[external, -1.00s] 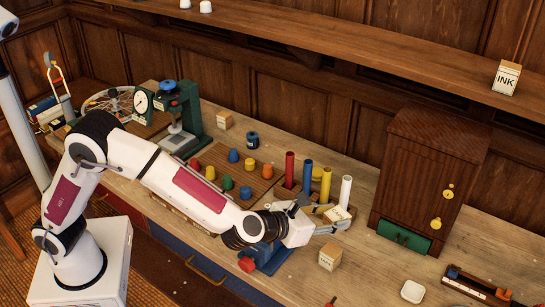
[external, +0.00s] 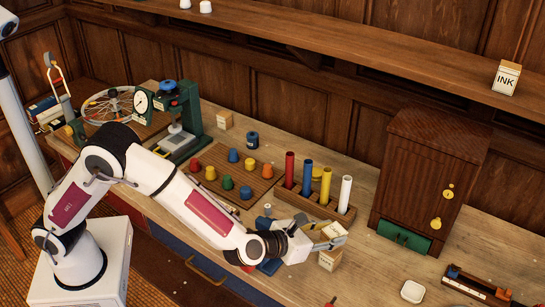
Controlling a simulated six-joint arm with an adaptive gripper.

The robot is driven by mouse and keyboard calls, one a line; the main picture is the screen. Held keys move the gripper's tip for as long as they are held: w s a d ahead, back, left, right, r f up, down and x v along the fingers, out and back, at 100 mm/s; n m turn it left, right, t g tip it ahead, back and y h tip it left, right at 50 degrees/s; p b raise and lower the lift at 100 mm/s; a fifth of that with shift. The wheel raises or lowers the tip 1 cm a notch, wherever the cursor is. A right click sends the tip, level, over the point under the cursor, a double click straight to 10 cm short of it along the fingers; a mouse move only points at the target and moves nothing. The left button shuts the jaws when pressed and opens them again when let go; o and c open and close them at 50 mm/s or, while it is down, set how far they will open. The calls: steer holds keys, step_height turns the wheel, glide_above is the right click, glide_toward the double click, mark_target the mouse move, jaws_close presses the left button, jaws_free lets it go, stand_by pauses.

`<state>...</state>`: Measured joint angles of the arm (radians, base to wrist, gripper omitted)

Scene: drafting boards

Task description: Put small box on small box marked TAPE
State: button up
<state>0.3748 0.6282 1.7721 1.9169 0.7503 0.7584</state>
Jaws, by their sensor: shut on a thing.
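My gripper (external: 336,238) is shut on a small box (external: 332,229) with a pale top, at the right end of my arm. Another small tan and white box (external: 328,262) stands on the bench directly below my gripper in the picture. Its top is partly hidden by the gripper. It has dark lettering, too small and covered to read now. I cannot tell whether the held box touches it or hangs just above it.
A rack (external: 318,202) with red, blue, yellow and white cylinders stands behind the gripper. A brown cabinet (external: 430,175) with a green drawer is to the right. A white dish (external: 413,291) lies at the front right. Another small box (external: 225,120) stands further back.

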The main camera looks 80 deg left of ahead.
steer(key=shift+f, duration=1.8)
steer(key=shift+f, duration=0.1)
steer(key=o, duration=1.1)
steer(key=v, duration=1.2)
steer(key=shift+d, duration=0.1)
